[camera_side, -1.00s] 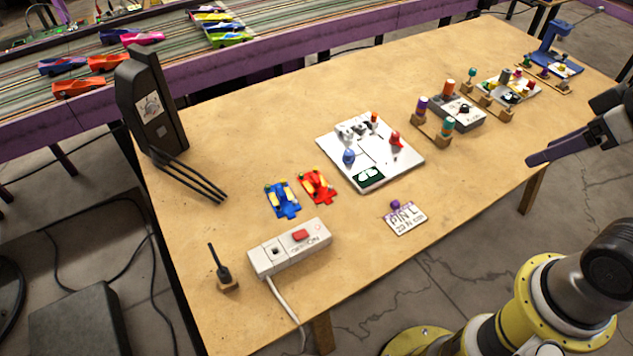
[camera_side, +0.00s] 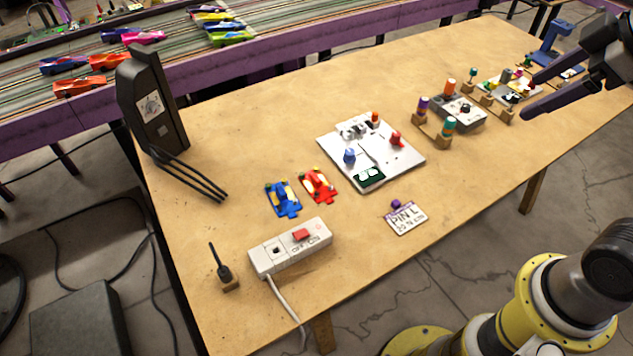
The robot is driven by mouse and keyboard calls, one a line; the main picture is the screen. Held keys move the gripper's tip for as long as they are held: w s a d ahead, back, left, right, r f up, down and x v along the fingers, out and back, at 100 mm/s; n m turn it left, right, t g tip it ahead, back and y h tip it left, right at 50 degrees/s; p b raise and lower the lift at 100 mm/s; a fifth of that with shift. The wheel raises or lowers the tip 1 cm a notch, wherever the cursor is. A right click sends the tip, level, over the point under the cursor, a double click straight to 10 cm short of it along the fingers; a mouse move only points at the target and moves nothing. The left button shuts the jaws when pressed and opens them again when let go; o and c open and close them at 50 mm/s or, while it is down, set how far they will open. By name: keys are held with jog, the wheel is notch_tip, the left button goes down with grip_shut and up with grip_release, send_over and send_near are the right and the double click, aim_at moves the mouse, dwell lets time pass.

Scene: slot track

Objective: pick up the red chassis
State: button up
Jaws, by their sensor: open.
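The red chassis (camera_side: 319,186) lies flat on the wooden table, left of the middle of the view. It has yellowish parts on it and sits close beside a similar blue chassis (camera_side: 283,198). My gripper (camera_side: 529,96) is at the upper right, above the right part of the table and far from the red chassis. Its two dark fingers point left, spread apart, with nothing between them.
A white board (camera_side: 371,152) with coloured knobs lies right of the chassis. A white switch box (camera_side: 290,248) with a cable is in front. A black tower with prongs (camera_side: 150,105) stands left. Wooden blocks with pegs (camera_side: 435,127) are at right.

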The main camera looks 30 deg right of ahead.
jog(key=w+a+r+n+g, duration=0.1)
jog(key=w+n, duration=0.2)
jog(key=w, duration=0.3)
jog(key=w+a+r+n, duration=0.2)
jog(key=w, duration=0.4)
jog(key=n+g, duration=0.5)
jog(key=n, duration=0.2)
send_over(316, 177)
notch_tip(316, 177, down, 28)
jog(key=f, duration=0.1)
notch_tip(316, 177, down, 6)
jog(key=shift+s+d+f, duration=0.1)
jog(key=shift+s+f, duration=0.05)
jog(key=shift+f, duration=2.9)
grip_shut()
